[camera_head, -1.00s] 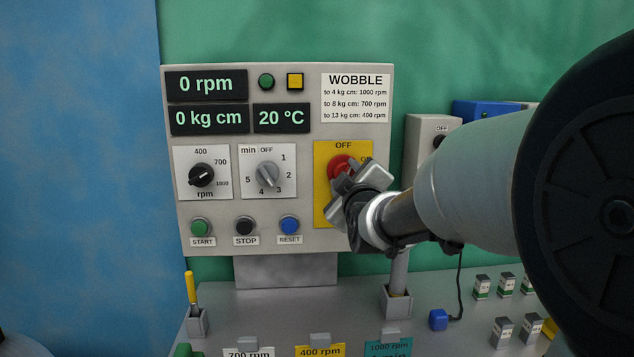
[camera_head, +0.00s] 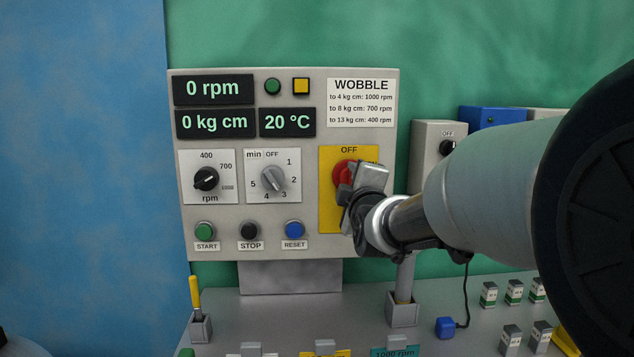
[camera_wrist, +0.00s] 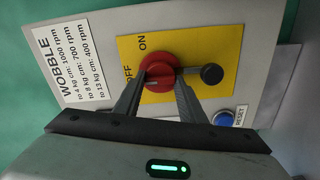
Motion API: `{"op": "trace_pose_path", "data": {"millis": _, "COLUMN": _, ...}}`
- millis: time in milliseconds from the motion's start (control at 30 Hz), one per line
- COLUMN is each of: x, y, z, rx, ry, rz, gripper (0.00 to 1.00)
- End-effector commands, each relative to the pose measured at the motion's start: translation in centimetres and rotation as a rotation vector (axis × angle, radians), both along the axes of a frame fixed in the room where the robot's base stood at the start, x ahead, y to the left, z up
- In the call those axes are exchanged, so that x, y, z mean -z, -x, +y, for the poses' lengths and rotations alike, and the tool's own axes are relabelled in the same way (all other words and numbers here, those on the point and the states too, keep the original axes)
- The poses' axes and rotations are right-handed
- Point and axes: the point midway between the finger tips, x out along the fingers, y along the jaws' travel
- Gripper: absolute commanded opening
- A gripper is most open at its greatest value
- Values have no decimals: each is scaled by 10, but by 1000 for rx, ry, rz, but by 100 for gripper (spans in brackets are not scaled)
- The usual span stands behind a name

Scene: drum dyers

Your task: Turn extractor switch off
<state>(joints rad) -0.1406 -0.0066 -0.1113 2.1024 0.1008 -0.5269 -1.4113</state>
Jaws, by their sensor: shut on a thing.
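A red rotary switch (camera_head: 342,174) sits on a yellow plate (camera_head: 333,210) marked OFF at the top and ON at the right. In the wrist view the red switch (camera_wrist: 158,68) is between my two fingers, and a pale mark on it lies on the side toward OFF. My gripper (camera_wrist: 158,84) is shut on it. In the head view my gripper (camera_head: 356,184) partly covers the switch and the ON label. A grey box (camera_head: 428,165) to the right has a black knob (camera_head: 447,147) marked OFF. No label reading extractor can be made out.
The panel (camera_head: 320,248) carries displays, two dials and three buttons. A small black knob (camera_wrist: 212,74) stands close beside the red switch.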

Motion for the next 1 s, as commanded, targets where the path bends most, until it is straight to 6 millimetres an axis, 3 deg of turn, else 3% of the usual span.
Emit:
{"op": "trace_pose_path", "data": {"millis": 233, "x": 1, "y": 0, "z": 0, "rx": 1, "ry": 2, "rz": 1, "gripper": 14}}
{"op": "trace_pose_path", "data": {"millis": 267, "x": 1, "y": 0, "z": 0, "rx": 1, "ry": 2, "rz": 1, "gripper": 40}}
{"op": "trace_pose_path", "data": {"millis": 367, "x": 1, "y": 0, "z": 0, "rx": 0, "ry": 2, "rz": 1, "gripper": 55}}
{"op": "trace_pose_path", "data": {"millis": 733, "x": -1, "y": 6, "z": 0, "rx": 0, "ry": 0, "rz": -1, "gripper": 55}}
{"op": "trace_pose_path", "data": {"millis": 867, "x": -2, "y": 24, "z": 0, "rx": 0, "ry": 0, "rz": -2, "gripper": 55}}
{"op": "trace_pose_path", "data": {"millis": 1000, "x": -3, "y": 57, "z": 0, "rx": 1, "ry": 0, "rz": -3, "gripper": 55}}
